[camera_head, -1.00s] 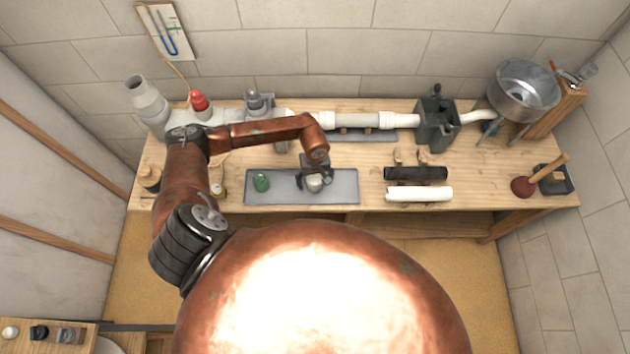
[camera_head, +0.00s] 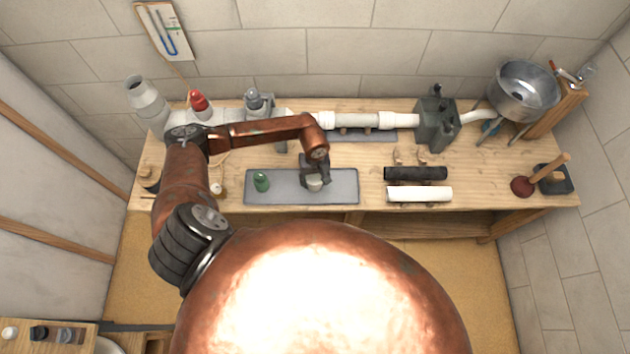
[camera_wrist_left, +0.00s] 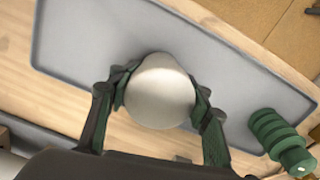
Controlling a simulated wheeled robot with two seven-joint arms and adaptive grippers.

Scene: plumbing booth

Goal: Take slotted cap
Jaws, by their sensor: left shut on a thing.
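A pale, round cap, which I take to be the slotted cap (camera_head: 314,184), is on the grey mat (camera_head: 345,185) on the bench. In the left wrist view the cap (camera_wrist_left: 160,91) shows a smooth, rounded top; no slot is visible from this side. My left gripper (camera_head: 315,178) reaches down over it, and its dark green-padded fingers (camera_wrist_left: 158,98) are shut on it from both sides. Whether the cap touches the mat or is slightly lifted cannot be told. My right gripper is not in view.
A green ribbed plug (camera_head: 261,181) stands on the left of the mat; it also shows in the left wrist view (camera_wrist_left: 280,140). Black (camera_head: 415,173) and white (camera_head: 419,194) tubes lie to the right. A white pipe run (camera_head: 365,120) and a grey box (camera_head: 436,125) stand behind.

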